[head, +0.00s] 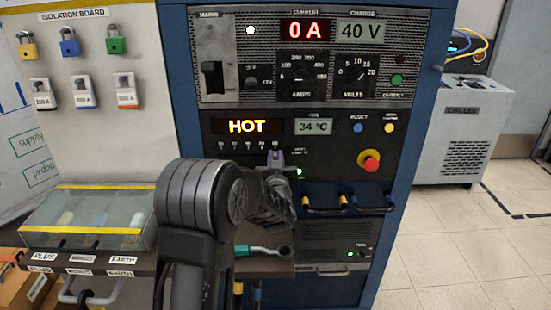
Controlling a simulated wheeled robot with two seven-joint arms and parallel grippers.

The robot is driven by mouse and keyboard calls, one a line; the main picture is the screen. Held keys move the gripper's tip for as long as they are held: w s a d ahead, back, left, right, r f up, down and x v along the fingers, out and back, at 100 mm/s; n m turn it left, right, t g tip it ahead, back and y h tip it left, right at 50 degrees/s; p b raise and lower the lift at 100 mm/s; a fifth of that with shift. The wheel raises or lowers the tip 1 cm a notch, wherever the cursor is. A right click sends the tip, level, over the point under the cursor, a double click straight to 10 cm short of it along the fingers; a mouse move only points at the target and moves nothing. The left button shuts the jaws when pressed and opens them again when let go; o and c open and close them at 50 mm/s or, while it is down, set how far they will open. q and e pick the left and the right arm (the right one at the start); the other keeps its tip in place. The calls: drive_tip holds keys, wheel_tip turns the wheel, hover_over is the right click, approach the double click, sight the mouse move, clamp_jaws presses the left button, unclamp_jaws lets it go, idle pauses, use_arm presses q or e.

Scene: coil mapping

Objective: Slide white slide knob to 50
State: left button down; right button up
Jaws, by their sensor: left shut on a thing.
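My left gripper (275,160) reaches up to the lower panel of the blue cabinet, just under the lit HOT display (248,126). Its fingertips are closed at the right part of a row of small scale marks (248,147). It is shut on the slide knob there, but the fingers and my arm hide the knob, so its colour and exact setting cannot be read. The scale numbers are too small to read. My right gripper is not in view.
A red emergency button (370,161) sits right of the gripper, with blue and yellow buttons above it. A readout (313,126) shows 34 °C. A teal-handled tool (262,250) lies on the ledge. A clear case (88,217) stands left.

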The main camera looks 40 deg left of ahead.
sight(235, 151)
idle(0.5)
use_arm(q)
drive_tip(key=s+a+b, duration=0.2)
drive_tip(key=a, duration=0.1)
drive_tip(key=s+a+b, duration=0.2)
drive_tip(key=a, duration=0.1)
drive_tip(key=s+a+b, duration=0.2)
drive_tip(key=s+a, duration=0.1)
drive_tip(key=shift+a+f, duration=0.1)
drive_tip(key=shift+f, duration=0.05)
drive_tip(key=shift+s+a, duration=0.15)
drive_tip(key=shift+a, duration=0.05)
drive_tip(key=c, duration=1.4)
unclamp_jaws()
drive_tip(key=v, duration=0.7)
drive_tip(key=shift+s+d, duration=0.3)
